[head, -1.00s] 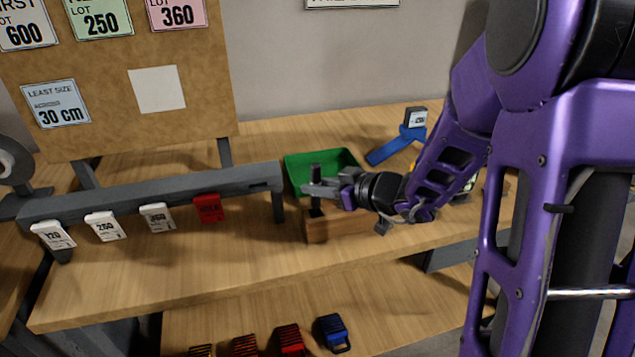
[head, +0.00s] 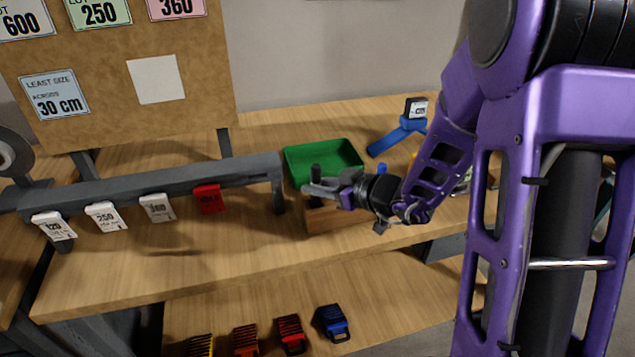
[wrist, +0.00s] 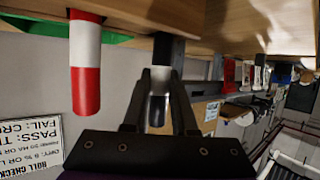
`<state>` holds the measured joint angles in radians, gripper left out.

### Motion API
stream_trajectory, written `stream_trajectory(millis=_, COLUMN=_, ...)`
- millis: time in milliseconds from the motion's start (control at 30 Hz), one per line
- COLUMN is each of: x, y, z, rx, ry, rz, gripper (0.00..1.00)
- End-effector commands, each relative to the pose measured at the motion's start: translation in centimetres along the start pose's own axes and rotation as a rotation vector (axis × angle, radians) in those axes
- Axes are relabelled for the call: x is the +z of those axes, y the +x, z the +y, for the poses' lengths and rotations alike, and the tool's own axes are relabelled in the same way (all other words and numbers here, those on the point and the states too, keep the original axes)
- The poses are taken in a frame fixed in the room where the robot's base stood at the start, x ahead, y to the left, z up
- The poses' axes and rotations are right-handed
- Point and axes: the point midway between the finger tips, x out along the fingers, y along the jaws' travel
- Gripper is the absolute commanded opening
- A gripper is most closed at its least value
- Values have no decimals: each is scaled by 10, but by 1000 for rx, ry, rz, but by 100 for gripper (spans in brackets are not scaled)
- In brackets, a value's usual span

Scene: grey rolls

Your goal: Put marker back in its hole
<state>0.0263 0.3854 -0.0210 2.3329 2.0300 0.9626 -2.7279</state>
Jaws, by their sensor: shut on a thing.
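My gripper (head: 322,189) is shut on a dark marker (head: 316,173), held upright above the left end of a wooden block (head: 340,219). The marker's dark top stands out above the fingers. Its lower end reaches down to the block's top; whether it is in a hole cannot be seen. In the wrist view, the marker (wrist: 158,103) is between the two fingers, with a light band between dark parts. A red-and-white cylinder (wrist: 86,62) stands beside it, apart from the fingers.
A green tray (head: 325,150) lies right behind the block. A grey rail (head: 150,184) with white tags and a red tag (head: 208,198) is to the left. A blue stand (head: 397,138) is behind right. Bare table lies in front of the rail.

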Motion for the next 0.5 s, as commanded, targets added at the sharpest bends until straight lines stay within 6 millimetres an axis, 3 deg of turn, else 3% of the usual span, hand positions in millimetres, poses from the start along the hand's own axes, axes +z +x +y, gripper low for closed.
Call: stream_trajectory(millis=500, x=12, y=5, z=0, rx=-1, ry=0, rz=1, gripper=0)
